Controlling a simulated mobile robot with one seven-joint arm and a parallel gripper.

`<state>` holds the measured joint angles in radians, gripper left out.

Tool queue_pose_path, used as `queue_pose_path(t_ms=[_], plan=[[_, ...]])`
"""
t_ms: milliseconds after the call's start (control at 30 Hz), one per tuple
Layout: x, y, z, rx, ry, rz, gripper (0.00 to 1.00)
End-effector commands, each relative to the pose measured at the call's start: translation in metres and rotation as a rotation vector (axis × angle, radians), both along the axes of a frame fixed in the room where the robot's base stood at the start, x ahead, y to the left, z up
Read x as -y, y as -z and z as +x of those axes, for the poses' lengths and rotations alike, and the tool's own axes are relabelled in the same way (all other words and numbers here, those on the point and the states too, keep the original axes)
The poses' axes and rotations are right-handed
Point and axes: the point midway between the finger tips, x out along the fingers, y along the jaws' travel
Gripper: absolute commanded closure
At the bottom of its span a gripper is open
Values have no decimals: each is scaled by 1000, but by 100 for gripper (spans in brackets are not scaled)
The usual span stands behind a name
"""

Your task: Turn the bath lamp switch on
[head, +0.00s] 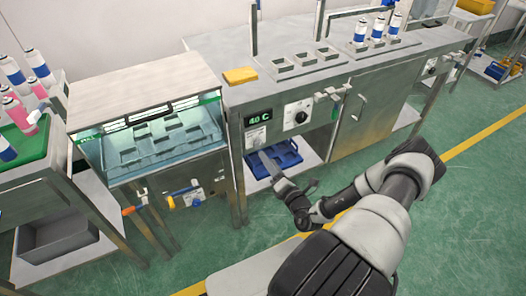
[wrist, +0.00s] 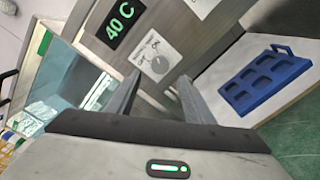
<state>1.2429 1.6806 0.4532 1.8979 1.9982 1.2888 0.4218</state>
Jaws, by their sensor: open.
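The water bath (head: 150,150) stands left of centre in the head view, with a hood over it. Right of it, a steel panel carries a green "40 C" display (head: 259,117), which also shows in the wrist view (wrist: 122,24). My gripper (head: 288,171) is open and empty in front of the lower panel. In the wrist view its fingers (wrist: 158,90) point toward the panel below the label.
A white plate with a black knob (head: 300,116) is right of the display. A blue tray (head: 284,150) lies on the shelf below. Valves with orange (head: 129,210) and blue handles stick out under the bath. A yellow block (head: 240,76) lies on the bench top. Green floor in front is clear.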

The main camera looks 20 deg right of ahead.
Motion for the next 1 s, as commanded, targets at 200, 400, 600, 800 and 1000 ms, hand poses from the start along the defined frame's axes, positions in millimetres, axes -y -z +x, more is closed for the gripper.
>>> queue_pose_path(t_ms=[200, 400, 600, 800, 1000], plan=[[2, -1, -54, -2, 2, 2, 52], [3, 0, -88, 0, 1, 1, 52], [3, 0, -101, 0, 0, 1, 52], [3, 0, -102, 0, 0, 1, 52], [3, 0, -102, 0, 0, 1, 52]])
